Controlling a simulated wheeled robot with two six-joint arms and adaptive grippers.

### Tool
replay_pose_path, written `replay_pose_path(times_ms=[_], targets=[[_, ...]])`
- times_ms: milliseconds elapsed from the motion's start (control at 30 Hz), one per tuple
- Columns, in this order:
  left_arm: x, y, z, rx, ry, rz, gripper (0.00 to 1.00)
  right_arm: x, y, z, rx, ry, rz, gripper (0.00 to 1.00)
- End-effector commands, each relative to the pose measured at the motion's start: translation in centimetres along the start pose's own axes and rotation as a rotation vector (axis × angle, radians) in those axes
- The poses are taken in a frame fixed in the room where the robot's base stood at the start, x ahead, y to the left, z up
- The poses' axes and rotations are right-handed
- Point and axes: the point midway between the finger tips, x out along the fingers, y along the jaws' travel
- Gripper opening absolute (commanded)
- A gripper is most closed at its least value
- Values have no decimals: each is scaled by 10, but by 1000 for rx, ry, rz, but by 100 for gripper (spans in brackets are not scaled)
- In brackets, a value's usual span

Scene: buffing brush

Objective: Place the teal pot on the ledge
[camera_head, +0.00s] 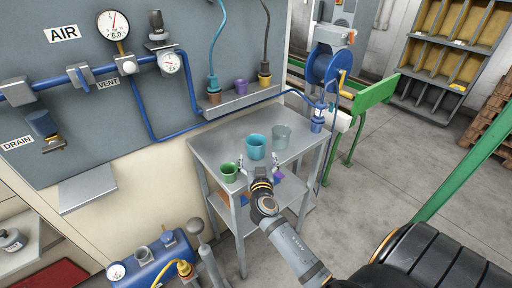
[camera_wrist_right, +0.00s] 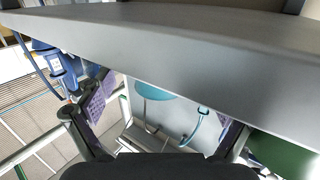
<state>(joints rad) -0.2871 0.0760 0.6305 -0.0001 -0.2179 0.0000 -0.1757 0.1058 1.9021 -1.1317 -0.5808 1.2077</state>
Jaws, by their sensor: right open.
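The teal pot (camera_head: 255,148) stands upright on the grey table, between a green pot (camera_head: 229,172) and a grey see-through pot (camera_head: 281,137). The grey ledge (camera_head: 240,103) runs along the wall panel behind the table. In the right wrist view, part of a teal round shape (camera_wrist_right: 155,92) shows between the fingers, partly hidden by a grey slab. My left gripper is not in view.
The grey table (camera_head: 215,145) has a lower shelf with purple and orange items. Two hoses hang down to the ledge. Blue pipes and gauges (camera_head: 120,28) cover the panel on the left. A blue reel (camera_head: 325,66) and green frame stand on the right.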

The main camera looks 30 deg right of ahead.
Motion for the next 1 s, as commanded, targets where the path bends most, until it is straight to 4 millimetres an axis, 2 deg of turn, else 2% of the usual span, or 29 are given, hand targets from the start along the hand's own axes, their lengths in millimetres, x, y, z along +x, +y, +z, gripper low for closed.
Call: replay_pose_path(times_ms=[33, 200, 433, 800, 867, 1000], targets=[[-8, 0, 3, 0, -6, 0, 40, 10, -1, -4, -2, 1, 1, 92], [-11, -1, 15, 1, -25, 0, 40, 29, -1, -1, 0, 0, 0, 92], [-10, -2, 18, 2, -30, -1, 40, 30, -1, 1, 0, 0, 0, 92], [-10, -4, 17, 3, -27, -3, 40, 30, -1, 1, 0, -1, 0, 41], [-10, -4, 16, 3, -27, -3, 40, 30, -1, 1, 0, 0, 0, 36], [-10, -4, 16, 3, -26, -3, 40, 30, -1, 0, 0, 0, 0, 36]])
